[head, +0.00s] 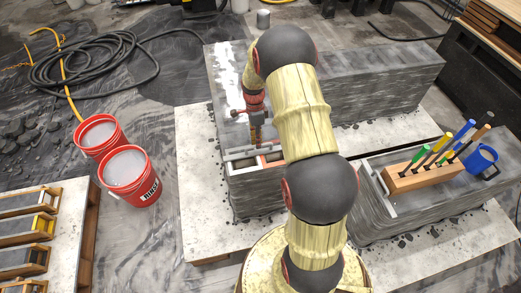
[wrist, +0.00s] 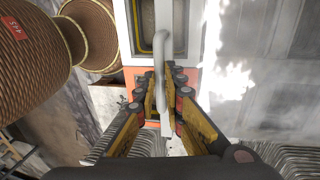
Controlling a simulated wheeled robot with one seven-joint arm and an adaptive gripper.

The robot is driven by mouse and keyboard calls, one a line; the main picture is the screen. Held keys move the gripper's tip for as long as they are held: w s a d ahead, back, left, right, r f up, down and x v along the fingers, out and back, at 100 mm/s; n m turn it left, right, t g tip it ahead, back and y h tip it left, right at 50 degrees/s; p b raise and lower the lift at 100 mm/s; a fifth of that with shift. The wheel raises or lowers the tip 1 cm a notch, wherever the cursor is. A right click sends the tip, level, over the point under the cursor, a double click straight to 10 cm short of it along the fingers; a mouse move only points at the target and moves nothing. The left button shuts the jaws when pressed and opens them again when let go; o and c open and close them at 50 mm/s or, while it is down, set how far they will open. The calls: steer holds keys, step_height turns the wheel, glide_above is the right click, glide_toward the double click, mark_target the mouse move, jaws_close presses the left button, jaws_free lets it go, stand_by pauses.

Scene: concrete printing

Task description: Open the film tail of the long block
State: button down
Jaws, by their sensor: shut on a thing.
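The long grey layered concrete block (head: 380,75) runs across the back, with a section coming forward on the left. My gripper (head: 257,140) is low over the front of that left section. In the wrist view, my gripper's fingers (wrist: 163,108) are closed around a pale grey bar handle (wrist: 162,65), which stands over an orange-and-white framed compartment (wrist: 132,72). The bar also shows as a grey strip (head: 240,154) in the head view. I cannot tell whether this bar belongs to the film tail. My arm hides part of the block.
Two red buckets (head: 133,178) stand at the left, with a coiled black hose (head: 85,65) behind. A second layered block (head: 375,218) at the right carries a wooden tool holder (head: 420,178) and a blue mug (head: 482,160). Wooden-edged trays (head: 25,228) lie at the lower left.

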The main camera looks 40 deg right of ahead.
steer(key=w+d, duration=0.1)
steer(key=w, duration=0.1)
steer(key=w+d, duration=0.1)
steer(key=w, duration=0.2)
steer(key=w+d+p, duration=0.1)
steer(key=w, duration=0.1)
steer(key=shift+w+d, duration=0.25)
steer(key=shift+d, duration=0.05)
steer(key=c, duration=1.9)
jaws_free()
steer(key=shift+s, duration=0.1)
steer(key=shift+r, duration=0.1)
step_height(320, 180, up, 12)
steer(key=w, duration=0.2)
steer(key=shift+d+f, duration=0.2)
steer(key=shift+d, duration=0.25)
steer(key=shift+w, duration=0.1)
